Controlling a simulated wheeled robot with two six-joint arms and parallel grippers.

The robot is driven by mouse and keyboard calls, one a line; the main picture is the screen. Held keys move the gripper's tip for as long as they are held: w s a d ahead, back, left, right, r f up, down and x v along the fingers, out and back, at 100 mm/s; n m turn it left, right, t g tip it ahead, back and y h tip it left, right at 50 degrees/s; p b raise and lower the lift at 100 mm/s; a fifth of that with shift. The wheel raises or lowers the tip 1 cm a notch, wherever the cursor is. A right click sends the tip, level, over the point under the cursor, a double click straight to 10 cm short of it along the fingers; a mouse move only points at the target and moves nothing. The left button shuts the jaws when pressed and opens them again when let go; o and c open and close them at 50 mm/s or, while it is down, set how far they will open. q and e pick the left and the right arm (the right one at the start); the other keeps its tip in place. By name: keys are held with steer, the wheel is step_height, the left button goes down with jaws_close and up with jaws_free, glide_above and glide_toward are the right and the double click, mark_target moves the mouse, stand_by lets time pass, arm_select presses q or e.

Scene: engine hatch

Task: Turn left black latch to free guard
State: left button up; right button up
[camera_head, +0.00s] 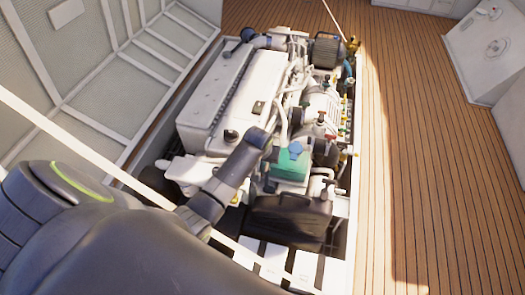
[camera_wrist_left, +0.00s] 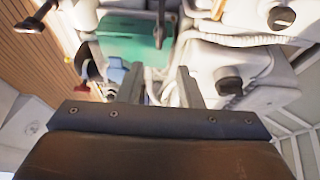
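My left arm reaches from the lower left over the engine in the head view, with its dark end beside a green part (camera_head: 291,161). My left gripper (camera_wrist_left: 159,82) shows in the left wrist view with its two fingers apart and nothing between them. The green part (camera_wrist_left: 128,38) lies beyond the fingers there. A black box-like cover (camera_head: 288,216) sits at the engine's near end; I cannot tell whether it is the guard. I cannot make out the left black latch; the arm may hide it. My right gripper is not in view.
The white engine cover (camera_head: 222,92) lies left of the pipes and hoses. The raised white hatch panel (camera_head: 85,80) stands on the left. The wooden floor (camera_head: 430,180) to the right is clear. A white counter (camera_head: 490,50) stands at the far right.

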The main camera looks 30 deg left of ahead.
arm_select(q)
steer(key=shift+p+v, duration=0.35)
steer(key=shift+v, duration=2.3)
steer(key=s+a+r+m, duration=0.1)
steer(key=s+r, duration=0.2)
steer(key=s, duration=1.2)
steer(key=s+a+r+m, duration=0.2)
steer(key=s+r, duration=0.1)
steer(key=s, duration=1.3)
step_height(320, 180, down, 24)
steer(key=a+g, duration=0.1)
steer(key=g, duration=0.1)
steer(key=s+d+f+g, duration=0.1)
steer(key=s+f, duration=1.3)
steer(key=f, duration=0.3)
steer(key=shift+s, duration=0.35)
